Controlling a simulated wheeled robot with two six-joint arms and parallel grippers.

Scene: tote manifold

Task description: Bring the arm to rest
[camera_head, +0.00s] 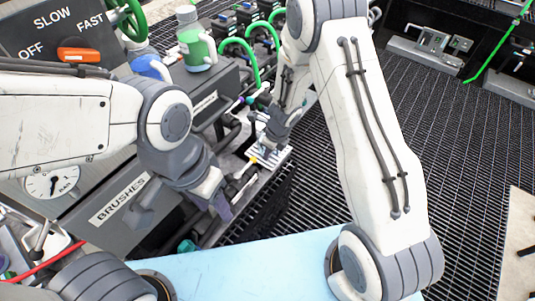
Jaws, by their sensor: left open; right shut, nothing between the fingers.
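My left arm (60,115) comes in from the left and bends down at a grey joint. My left gripper (222,207) hangs at the end of its wrist, in front of the machine's lower edge; its fingers are small and partly hidden, and it is open. My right arm (355,120) rises from the lower right, folds at the top and reaches back down. My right gripper (264,150) is shut and empty, close to a light metal fixture beside the machine. I cannot tell whether it touches the fixture.
A dark machine with BRUSHES labels (122,194), an orange knob (80,55) and a pressure gauge (52,183) fills the left. A green-filled jar (196,45) and green hoses (240,48) stand behind. Grated floor (460,150) lies open at the right.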

